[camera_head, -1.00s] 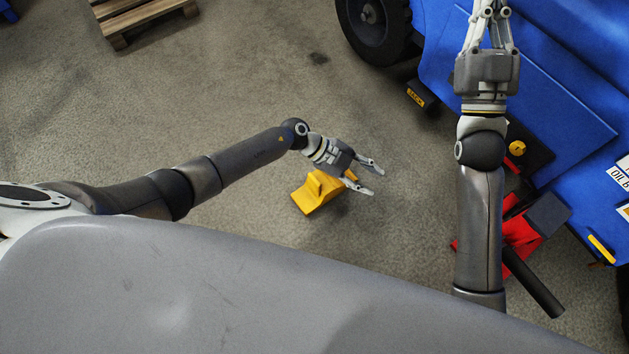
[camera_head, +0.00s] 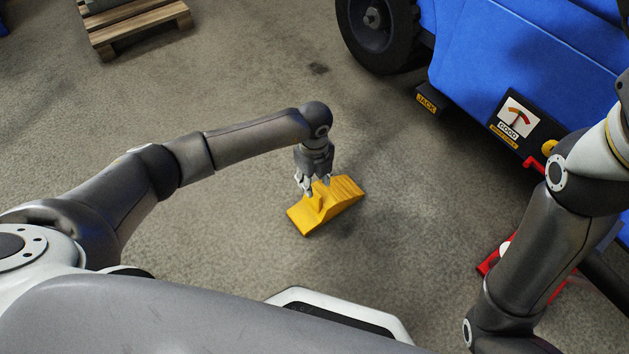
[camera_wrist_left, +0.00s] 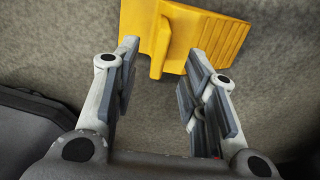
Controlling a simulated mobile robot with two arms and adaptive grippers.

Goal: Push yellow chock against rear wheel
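The yellow chock (camera_head: 343,195), a wedge with an upright rib, lies on the concrete floor in the middle of the head view. My left gripper (camera_head: 314,190) points down over it. In the left wrist view my left gripper (camera_wrist_left: 163,55) is open, with the chock (camera_wrist_left: 222,40) at the fingertips. The rib lies in line with the gap between the fingers; whether they touch the chock I cannot tell. A black wheel (camera_head: 374,40) of the blue vehicle stands at the top, well apart from the chock. My right gripper is out of view.
The blue vehicle (camera_head: 485,65) fills the upper right, with a black JACK block (camera_head: 427,103) low on its side and a gauge plate (camera_head: 516,119). Red equipment (camera_head: 490,262) is partly hidden by my right arm. A wooden pallet (camera_head: 135,22) stands upper left. Floor between chock and wheel is clear.

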